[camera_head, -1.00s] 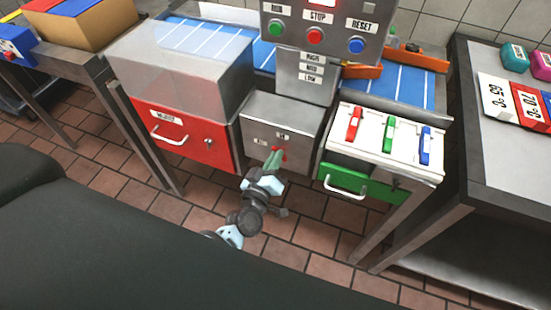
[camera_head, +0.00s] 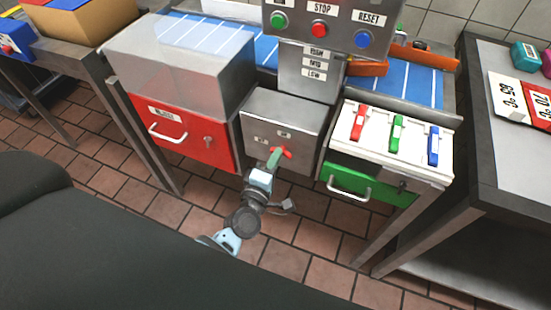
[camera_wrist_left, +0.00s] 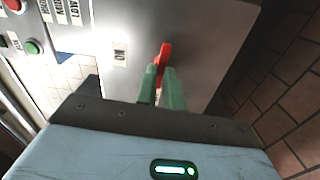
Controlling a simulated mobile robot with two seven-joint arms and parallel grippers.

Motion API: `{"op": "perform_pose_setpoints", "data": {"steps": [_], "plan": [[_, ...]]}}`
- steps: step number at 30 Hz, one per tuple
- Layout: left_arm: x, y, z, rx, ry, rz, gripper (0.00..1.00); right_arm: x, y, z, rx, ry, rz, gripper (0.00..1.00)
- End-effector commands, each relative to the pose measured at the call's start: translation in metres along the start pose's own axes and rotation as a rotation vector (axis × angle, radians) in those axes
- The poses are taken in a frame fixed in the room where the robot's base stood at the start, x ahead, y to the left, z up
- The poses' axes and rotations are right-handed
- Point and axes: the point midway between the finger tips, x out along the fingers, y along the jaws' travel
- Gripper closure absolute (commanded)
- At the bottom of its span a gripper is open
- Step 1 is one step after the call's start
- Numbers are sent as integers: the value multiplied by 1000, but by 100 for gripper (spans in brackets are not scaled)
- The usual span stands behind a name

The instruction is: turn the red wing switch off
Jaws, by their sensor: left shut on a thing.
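The red wing switch (camera_head: 288,154) is on the front of the grey metal box (camera_head: 305,120) below the button panel. In the head view a red end of it sticks out right of my left gripper (camera_head: 275,155). My left gripper's green fingers are shut on the switch. In the left wrist view the red wing (camera_wrist_left: 165,52) stands out between and beyond the fingertips (camera_wrist_left: 160,78), partly hidden by them. An ON label (camera_wrist_left: 120,53) is on the box face beside it. My right gripper is not in view.
A red drawer (camera_head: 180,138) is left of the box. A green drawer (camera_head: 345,183) is at the right, under a white panel (camera_head: 375,150) with red, green and blue switches. A panel with START, STOP and RESET-style buttons (camera_head: 320,37) stands above. The tiled floor in front is open.

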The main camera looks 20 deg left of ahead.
Motion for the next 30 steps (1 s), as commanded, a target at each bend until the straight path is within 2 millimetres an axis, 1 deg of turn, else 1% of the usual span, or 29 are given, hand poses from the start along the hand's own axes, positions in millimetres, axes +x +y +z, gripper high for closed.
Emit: {"op": "perform_pose_setpoints", "data": {"steps": [7,21,22,26,27,30], "plan": [[0,0,-1,-63,2,1,100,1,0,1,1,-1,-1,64],[0,0,-1,-75,2,1,100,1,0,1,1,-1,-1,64],[0,0,-1,-75,2,1,88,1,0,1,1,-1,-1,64],[0,0,-1,-74,2,1,71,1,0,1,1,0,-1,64],[0,0,0,-74,2,1,69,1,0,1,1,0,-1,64],[0,0,0,-73,1,1,69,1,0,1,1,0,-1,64]]}}
